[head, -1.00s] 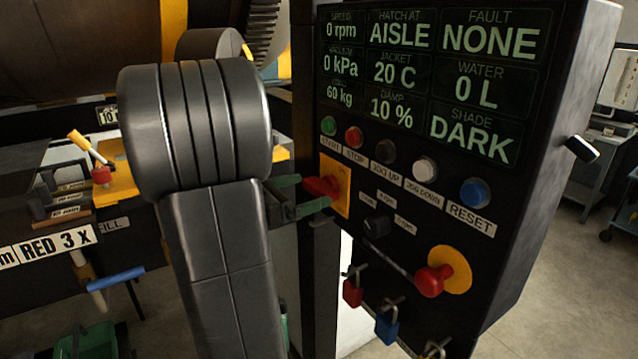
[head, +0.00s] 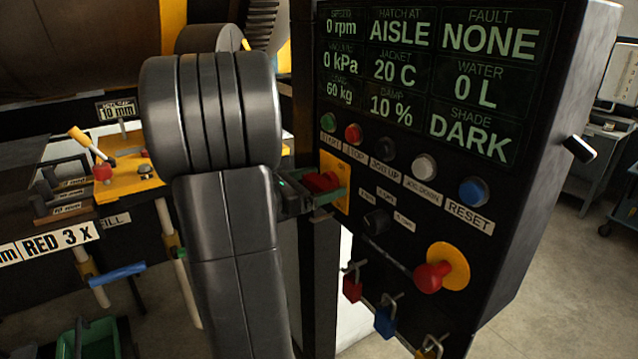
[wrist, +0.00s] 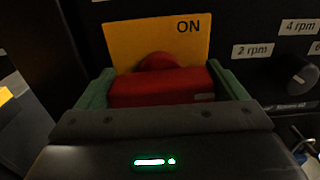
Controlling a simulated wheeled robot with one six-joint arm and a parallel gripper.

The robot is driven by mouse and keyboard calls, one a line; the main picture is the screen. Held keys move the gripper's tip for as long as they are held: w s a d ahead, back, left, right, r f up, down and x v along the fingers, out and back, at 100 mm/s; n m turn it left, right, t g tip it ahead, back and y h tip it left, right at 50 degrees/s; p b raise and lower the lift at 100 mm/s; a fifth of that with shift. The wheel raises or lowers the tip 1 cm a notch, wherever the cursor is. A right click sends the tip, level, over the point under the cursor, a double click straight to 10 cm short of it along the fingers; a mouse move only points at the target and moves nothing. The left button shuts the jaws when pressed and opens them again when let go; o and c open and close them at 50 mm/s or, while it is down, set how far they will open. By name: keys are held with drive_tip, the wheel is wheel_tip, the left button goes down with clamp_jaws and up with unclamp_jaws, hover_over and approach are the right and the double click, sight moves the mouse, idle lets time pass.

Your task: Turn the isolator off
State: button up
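The isolator is a red handle (head: 322,182) on a yellow plate (head: 335,165) on the black panel's left edge. In the wrist view the red handle (wrist: 160,88) lies level across the picture, with a pale mark near its right end. The yellow plate (wrist: 135,40) reads ON at upper right; no other word on it shows. My gripper (wrist: 162,85) is open, with a green finger at each end of the handle. I cannot tell whether the fingers touch it. In the head view my gripper (head: 318,195) reaches the handle from the left.
A row of push buttons (head: 424,165) and a black selector knob (head: 377,221) are right of the isolator. Below are a red knob on a yellow disc (head: 433,276) and hanging red (head: 352,286) and blue (head: 385,320) padlocks. The display (head: 430,80) reads 0 rpm, fault NONE.

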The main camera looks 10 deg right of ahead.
drive_tip(key=shift+f+b, duration=0.1)
drive_tip(key=shift+b, duration=0.2)
drive_tip(key=b, duration=0.1)
drive_tip(key=m+b, duration=0.1)
drive_tip(key=shift+f+m+b, duration=0.25)
drive_tip(key=shift+m+b, duration=0.05)
drive_tip(key=shift+b, duration=0.1)
drive_tip(key=m+b, duration=0.2)
drive_tip(key=b, duration=0.2)
drive_tip(key=shift+s+f+m, duration=0.1)
drive_tip(key=shift+m, duration=0.2)
drive_tip(key=m+b, duration=0.3)
drive_tip(key=b, duration=0.3)
drive_tip(key=shift+s+m, duration=0.1)
drive_tip(key=shift+m, duration=0.3)
drive_tip(key=shift+d+r+m+b, duration=0.1)
drive_tip(key=shift+r+m+b, duration=0.1)
drive_tip(key=shift+m+b, duration=0.65)
drive_tip(key=shift+r, duration=0.1)
drive_tip(key=o, duration=0.7)
drive_tip(key=shift+c, duration=0.2)
